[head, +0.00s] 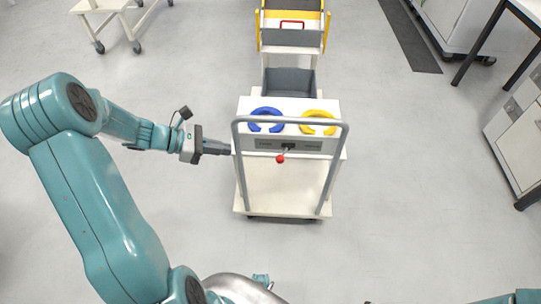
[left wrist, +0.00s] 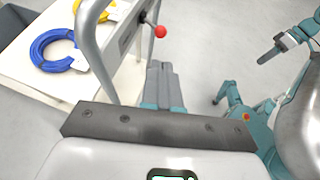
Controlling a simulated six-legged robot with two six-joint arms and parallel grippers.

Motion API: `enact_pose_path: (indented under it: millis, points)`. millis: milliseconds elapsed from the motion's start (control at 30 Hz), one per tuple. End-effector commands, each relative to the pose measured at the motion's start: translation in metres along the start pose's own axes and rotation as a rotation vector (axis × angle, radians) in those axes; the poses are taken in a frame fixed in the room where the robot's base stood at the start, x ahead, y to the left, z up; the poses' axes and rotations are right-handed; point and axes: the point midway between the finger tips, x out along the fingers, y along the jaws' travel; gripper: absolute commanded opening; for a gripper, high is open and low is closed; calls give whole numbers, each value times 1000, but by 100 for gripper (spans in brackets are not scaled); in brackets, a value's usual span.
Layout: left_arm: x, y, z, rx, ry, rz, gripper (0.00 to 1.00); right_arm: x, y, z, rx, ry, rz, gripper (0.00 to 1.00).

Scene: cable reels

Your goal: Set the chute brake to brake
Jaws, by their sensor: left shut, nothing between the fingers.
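The brake lever has a red ball knob (head: 280,159) on a short stem. It comes out of a dark slot on a grey panel (head: 310,146) at the near side of a white cart, and leans toward me and slightly left. The panel's labels are too small to read. The knob also shows in the left wrist view (left wrist: 160,31), beyond my fingertips. My left gripper (head: 228,149) is shut and empty, at the left upright of the cart's handle, left of the knob and apart from it. My right gripper (left wrist: 268,54) shows small in the left wrist view; its jaws are unclear.
A grey tubular handle (head: 290,121) arches over the panel. A blue coil (head: 266,113) and a yellow coil (head: 322,116) lie on the cart top behind it. A grey bin and a yellow-sided rack (head: 292,37) stand beyond.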

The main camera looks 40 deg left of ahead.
Motion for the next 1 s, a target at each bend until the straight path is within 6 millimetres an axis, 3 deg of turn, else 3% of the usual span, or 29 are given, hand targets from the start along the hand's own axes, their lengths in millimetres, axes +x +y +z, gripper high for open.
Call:
enact_pose_path:
  millis: [233, 367, 800, 1000]
  points:
    - [-1, 0, -1, 1, 1, -2, 0, 0, 0, 0, 0, 0, 0, 43]
    - [9, 0, -1, 2, 0, -5, 0, 2, 1, 0, 0, 0, 0, 43]
    - [102, 0, -1, 2, 1, -7, 0, 16, 6, 0, 0, 0, 0, 43]
    - [132, 1, 0, 2, 2, -5, 0, 20, 7, 0, 0, 0, 0, 43]
